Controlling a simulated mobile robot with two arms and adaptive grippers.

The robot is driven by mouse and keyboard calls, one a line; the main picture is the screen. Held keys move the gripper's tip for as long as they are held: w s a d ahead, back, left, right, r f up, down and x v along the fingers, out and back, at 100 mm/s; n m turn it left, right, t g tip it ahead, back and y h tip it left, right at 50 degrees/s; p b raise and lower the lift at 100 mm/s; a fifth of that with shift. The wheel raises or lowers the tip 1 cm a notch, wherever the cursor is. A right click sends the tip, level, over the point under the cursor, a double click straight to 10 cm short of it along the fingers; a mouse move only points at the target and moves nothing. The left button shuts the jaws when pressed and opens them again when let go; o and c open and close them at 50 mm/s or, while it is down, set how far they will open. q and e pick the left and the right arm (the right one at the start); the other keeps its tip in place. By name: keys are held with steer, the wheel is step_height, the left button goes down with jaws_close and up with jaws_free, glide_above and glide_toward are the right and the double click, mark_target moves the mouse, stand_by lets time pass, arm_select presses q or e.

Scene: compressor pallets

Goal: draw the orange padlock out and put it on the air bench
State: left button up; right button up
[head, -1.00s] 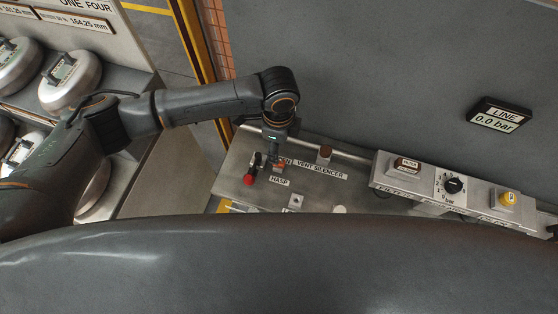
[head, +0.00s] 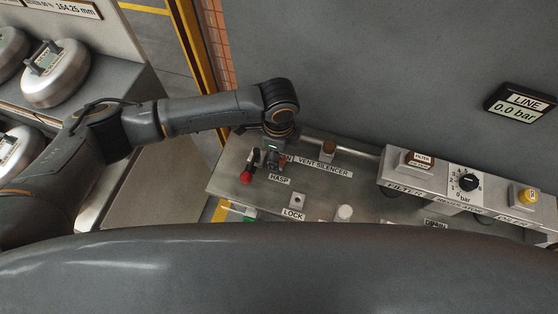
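The air bench (head: 322,197) is a grey metal top with labelled fittings, right of my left arm. My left gripper (head: 266,160) points down over its back left part, just above the HASP label (head: 280,179) and beside a red-knobbed handle (head: 246,177). The fingers are small and dark, so I cannot tell whether they are open or shut. A small orange-brown patch shows by the fingertips. The padlock's outline is not clear, and I cannot tell whether it is held; the gripper hides part of that spot. My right gripper is not in view.
A brown vent silencer (head: 328,149) stands right of the gripper. A LOCK plate (head: 293,214) and a white round knob (head: 344,212) are at the front. A filter and regulator block (head: 460,184) fills the right. Clear bench surface lies between. A gauge reads LINE 0.0 bar (head: 520,104).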

arm_select(q)
steer(key=shift+f, duration=0.7)
steer(key=shift+r, duration=0.1)
stand_by(0.4)
steer(key=shift+p, duration=0.65)
stand_by(0.3)
jaws_close()
